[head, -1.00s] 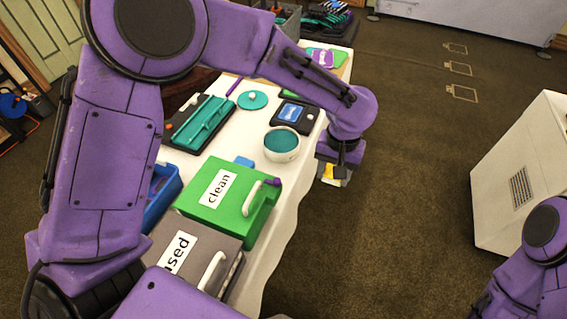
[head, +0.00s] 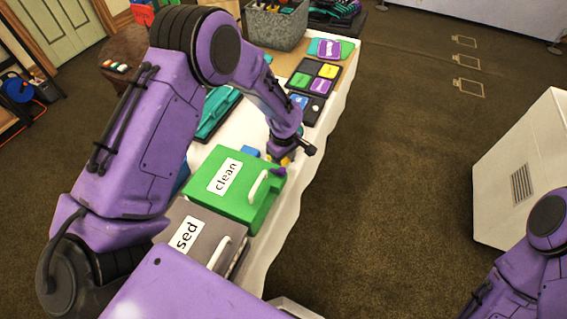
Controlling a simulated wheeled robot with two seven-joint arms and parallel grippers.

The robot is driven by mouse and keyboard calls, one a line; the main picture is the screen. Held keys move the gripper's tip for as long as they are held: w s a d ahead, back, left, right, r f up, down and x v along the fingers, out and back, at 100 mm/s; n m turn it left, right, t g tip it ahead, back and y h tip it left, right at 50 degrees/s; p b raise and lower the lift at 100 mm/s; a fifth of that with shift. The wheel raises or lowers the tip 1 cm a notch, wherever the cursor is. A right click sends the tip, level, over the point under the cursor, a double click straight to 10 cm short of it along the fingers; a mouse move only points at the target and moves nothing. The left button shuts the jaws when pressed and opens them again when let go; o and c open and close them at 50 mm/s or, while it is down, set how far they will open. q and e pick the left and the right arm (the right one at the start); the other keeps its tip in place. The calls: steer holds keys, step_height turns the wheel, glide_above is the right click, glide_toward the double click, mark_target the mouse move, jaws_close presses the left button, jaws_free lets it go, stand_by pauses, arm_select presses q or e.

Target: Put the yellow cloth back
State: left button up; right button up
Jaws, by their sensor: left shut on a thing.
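My left gripper (head: 284,160) is over the table's right side, just behind the green box. It is shut on the yellow cloth (head: 286,160); only small yellow bits show below the jaws. The green box (head: 208,170) has a "clean" label and a white handle and looks closed. The grey box (head: 212,225) in front of it has a label reading "sed", its first part hidden by my arm. A small purple thing (head: 279,171) is at the green box's back right corner. My right arm shows at the lower right, its gripper out of view.
A black tray with coloured squares (head: 315,77) lies farther back on the white table (head: 278,232). Behind it are a grey bin (head: 275,27) and coloured cloths (head: 328,48). A teal case (head: 216,112) is partly behind my arm. A white cabinet (head: 525,165) stands right; the floor between is clear.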

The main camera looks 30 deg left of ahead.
mark_target(284, 162)
arm_select(q)
step_height(284, 162, down, 2)
steer(key=shift+w+f, duration=0.15)
steer(key=shift+f, duration=0.05)
steer(key=shift+f, duration=0.1)
steer(key=o, duration=0.9)
steer(key=shift+o, duration=0.2)
steer(key=shift+r, duration=0.2)
step_height(284, 162, up, 12)
steer(key=b, duration=0.1)
